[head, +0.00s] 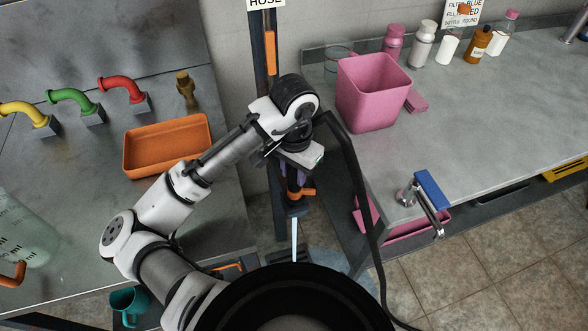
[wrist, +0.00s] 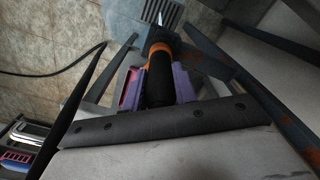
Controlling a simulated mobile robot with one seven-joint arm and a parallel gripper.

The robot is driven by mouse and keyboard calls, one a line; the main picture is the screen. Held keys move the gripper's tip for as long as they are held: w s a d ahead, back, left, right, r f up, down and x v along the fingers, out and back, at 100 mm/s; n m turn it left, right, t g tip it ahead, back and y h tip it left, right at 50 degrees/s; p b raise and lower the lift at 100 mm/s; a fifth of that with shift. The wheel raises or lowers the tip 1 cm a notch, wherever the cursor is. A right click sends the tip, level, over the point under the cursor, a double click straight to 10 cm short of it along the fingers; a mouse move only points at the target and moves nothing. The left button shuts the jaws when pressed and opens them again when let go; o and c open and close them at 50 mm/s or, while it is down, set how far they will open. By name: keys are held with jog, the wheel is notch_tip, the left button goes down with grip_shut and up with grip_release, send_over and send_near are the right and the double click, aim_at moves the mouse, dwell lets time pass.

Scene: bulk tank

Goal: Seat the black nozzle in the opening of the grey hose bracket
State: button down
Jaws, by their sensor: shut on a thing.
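My gripper (head: 296,178) is in front of the post at the middle of the head view. In the wrist view its purple fingers (wrist: 157,86) are shut on either side of the black nozzle (wrist: 159,76).
The post (head: 262,95) stands between two grey counters. A black hose (head: 362,190) hangs right of my gripper. A pink bin (head: 368,95) and several bottles are on the right counter. An orange tray (head: 166,148) and coloured pipes are on the left one.

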jog(key=shift+f+b, duration=0.45)
jog(key=shift+f, duration=0.15)
jog(key=c, duration=1)
grip_release()
jog(key=shift+f, duration=0.15)
jog(key=shift+c, duration=0.2)
jog(key=shift+s, duration=0.1)
